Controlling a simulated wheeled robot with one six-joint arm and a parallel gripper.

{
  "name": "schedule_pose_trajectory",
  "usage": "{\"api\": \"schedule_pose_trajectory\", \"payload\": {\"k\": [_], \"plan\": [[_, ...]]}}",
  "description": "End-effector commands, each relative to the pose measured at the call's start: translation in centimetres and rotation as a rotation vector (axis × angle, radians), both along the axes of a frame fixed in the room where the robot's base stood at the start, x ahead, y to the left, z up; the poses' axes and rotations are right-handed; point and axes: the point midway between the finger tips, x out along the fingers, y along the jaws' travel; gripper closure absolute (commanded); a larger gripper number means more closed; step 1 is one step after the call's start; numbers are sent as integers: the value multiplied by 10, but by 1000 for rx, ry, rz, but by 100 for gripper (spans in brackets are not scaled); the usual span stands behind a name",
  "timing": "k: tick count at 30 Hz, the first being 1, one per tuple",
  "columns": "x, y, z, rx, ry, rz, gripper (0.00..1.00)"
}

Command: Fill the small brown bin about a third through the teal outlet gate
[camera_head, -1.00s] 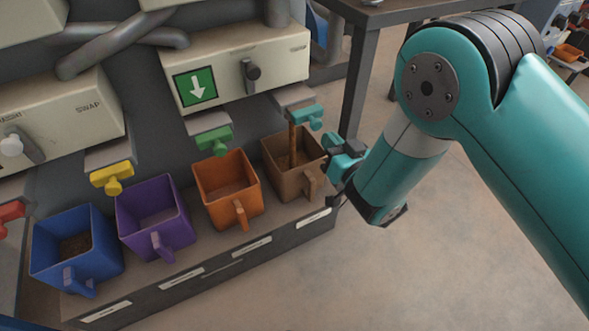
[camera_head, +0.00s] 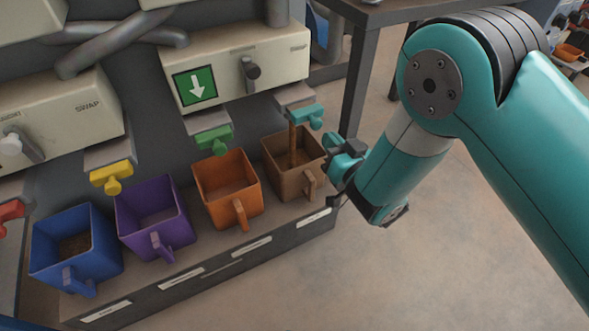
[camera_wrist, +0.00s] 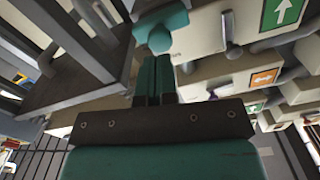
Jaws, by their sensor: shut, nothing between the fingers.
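The small brown bin (camera_head: 292,178) stands at the right end of the row, under the teal outlet gate (camera_head: 306,116). A brown stream of material falls from the outlet into the bin, and some brown material shows inside; its exact level is hard to read. My gripper (camera_head: 338,160) is just right of the bin, below the teal gate handle. In the wrist view my gripper's fingers (camera_wrist: 155,72) are together and empty, with the teal gate (camera_wrist: 160,30) just beyond their tips.
An orange bin (camera_head: 228,190), a purple bin (camera_head: 155,222) and a blue bin (camera_head: 76,250) stand left on the same shelf. Green (camera_head: 213,140) and yellow (camera_head: 112,177) gates hang above. A dark table (camera_head: 400,12) stands behind; open floor lies right.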

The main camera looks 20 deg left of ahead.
Motion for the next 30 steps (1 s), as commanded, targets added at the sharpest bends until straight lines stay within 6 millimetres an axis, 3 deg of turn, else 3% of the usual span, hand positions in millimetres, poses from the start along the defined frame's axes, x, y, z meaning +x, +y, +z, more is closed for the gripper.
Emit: {"api": "schedule_pose_trajectory", "payload": {"k": [4,18,30], "plan": [[-8,-10,-8,0,0,-1,100],[-55,-58,-3,0,0,-1,100],[-62,-64,0,3,3,0,100]]}}
